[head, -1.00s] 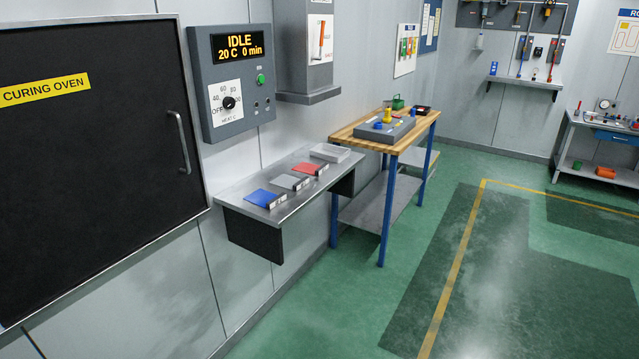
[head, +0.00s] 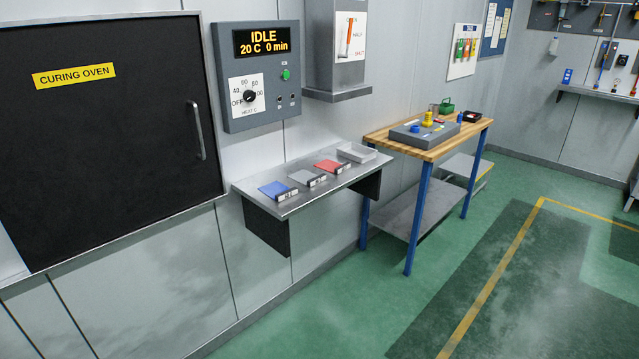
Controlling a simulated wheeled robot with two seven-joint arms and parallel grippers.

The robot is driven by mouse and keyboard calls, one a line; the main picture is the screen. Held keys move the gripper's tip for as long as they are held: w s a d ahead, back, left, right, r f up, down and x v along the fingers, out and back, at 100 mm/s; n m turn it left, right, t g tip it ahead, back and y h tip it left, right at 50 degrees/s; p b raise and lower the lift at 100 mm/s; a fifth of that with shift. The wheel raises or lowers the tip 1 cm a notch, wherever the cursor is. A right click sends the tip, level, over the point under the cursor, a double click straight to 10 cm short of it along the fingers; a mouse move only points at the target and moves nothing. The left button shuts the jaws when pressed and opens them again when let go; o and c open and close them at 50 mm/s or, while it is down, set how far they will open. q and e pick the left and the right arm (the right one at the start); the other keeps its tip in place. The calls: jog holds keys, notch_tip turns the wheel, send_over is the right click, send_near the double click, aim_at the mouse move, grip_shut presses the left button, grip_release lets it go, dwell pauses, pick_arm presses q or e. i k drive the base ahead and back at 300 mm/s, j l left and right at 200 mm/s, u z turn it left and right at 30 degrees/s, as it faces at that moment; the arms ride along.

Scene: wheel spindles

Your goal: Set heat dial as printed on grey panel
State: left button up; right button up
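The heat dial (head: 250,97) is a black knob on a white scale plate marked OFF, 40, 60, 80 and what looks like 100. Its pointer seems to face OFF at the left, though it is small. It sits on the grey-blue oven control box (head: 229,119), whose display (head: 262,42) reads IDLE, 20 C, 0 min. On the steel shelf (head: 284,210) below lie a blue panel (head: 273,188), a grey panel (head: 304,177) and a red panel (head: 328,165), each with a small printed tag at its front edge. The print is too small to read. Neither gripper is in view.
The curing oven door (head: 110,140) with its handle (head: 198,130) is shut, left of the box. A wooden-topped bench (head: 412,150) stands right. The green floor (head: 330,320) in front is clear.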

aim_at(249, 95)
jog(key=u, duration=0.25)
jog(key=i+l+u, duration=0.2)
jog(key=u, duration=0.15)
jog(key=i+l+u, duration=0.15)
jog(key=l+u, duration=0.15)
jog(key=l, duration=0.2)
jog(key=i+l+u, duration=0.15)
jog(key=l+u, duration=0.2)
